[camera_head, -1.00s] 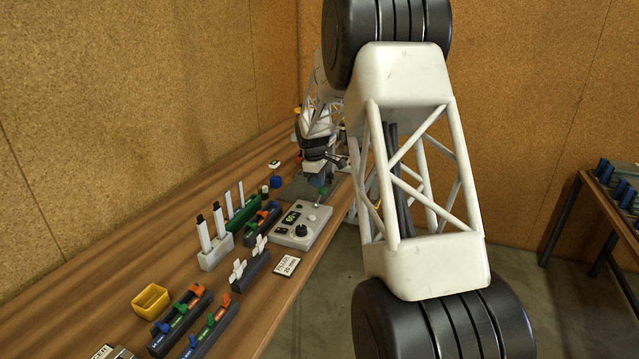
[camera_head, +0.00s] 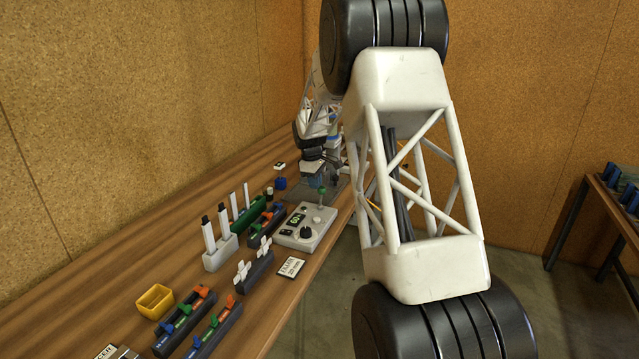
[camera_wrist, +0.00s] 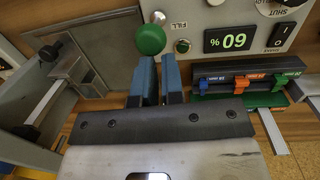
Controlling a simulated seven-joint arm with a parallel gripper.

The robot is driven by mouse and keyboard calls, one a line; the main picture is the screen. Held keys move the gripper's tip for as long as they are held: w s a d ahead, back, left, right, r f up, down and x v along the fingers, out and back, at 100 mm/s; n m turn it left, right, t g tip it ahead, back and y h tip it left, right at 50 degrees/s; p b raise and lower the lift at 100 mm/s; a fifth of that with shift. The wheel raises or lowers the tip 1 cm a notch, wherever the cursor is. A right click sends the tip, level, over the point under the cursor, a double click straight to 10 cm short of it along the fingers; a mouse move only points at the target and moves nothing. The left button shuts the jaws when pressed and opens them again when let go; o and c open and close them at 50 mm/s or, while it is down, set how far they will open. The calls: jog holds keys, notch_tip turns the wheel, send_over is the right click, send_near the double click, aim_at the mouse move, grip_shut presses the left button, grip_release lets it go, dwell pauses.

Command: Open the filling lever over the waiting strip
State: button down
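The filling lever is a green ball knob (camera_wrist: 150,39) on a short metal stem on the grey control box (camera_wrist: 215,12), beside the word FILL. In the head view the green knob (camera_head: 322,190) stands up at the far end of the box. My gripper (camera_wrist: 160,68) has blue fingers with a narrow empty gap between them. In the wrist view the fingertips appear just below the knob, apart from it as far as I can tell. In the head view my gripper (camera_head: 316,180) is close above the lever. I cannot identify the waiting strip for certain.
The box display (camera_wrist: 231,39) reads 60 %. A dark rack with coloured clips (camera_wrist: 245,82) lies beside the box. A metal fixture (camera_wrist: 75,70) is at left in the wrist view. White-handled tools (camera_head: 218,240) and a yellow tray (camera_head: 154,301) stand nearer on the bench.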

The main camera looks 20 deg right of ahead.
jog(key=w+a+r, duration=0.2)
jog(key=a+r, duration=0.1)
jog(key=r, duration=0.8)
jog(key=shift+a+r, duration=0.15)
jog(key=shift+r, duration=0.05)
jog(key=w+f+n+g, duration=0.2)
jog(key=w+n, duration=0.4)
jog(key=n, duration=1)
jog(key=shift+a+f+g+h, duration=0.15)
jog(key=shift+a+g+h, duration=0.15)
jog(key=shift+a, duration=0.1)
jog(key=shift+w, duration=0.1)
jog(key=shift+f, duration=0.15)
